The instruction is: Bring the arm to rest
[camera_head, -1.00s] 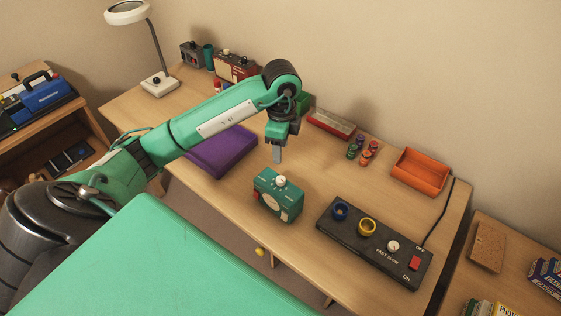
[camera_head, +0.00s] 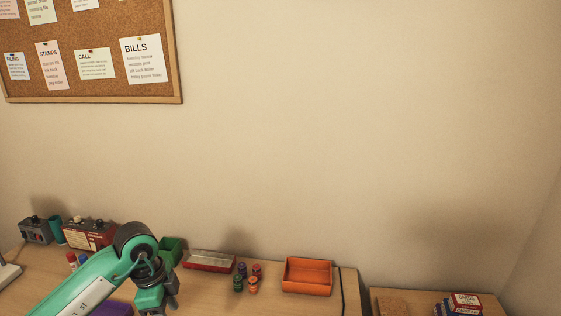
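My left arm comes in from the lower left over the desk (camera_head: 205,301). Its wrist and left gripper (camera_head: 160,301) hang down at the bottom edge of the view. The fingertips are cut off by that edge, so I cannot see whether they are open or shut, or whether they hold anything. My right gripper is not in view.
Along the back of the desk are a grey box (camera_head: 36,231), a red box (camera_head: 89,234), a green bin (camera_head: 171,248), a red tray (camera_head: 209,262), several small coloured pieces (camera_head: 252,285) and an orange tray (camera_head: 307,277). A corkboard (camera_head: 130,22) hangs above.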

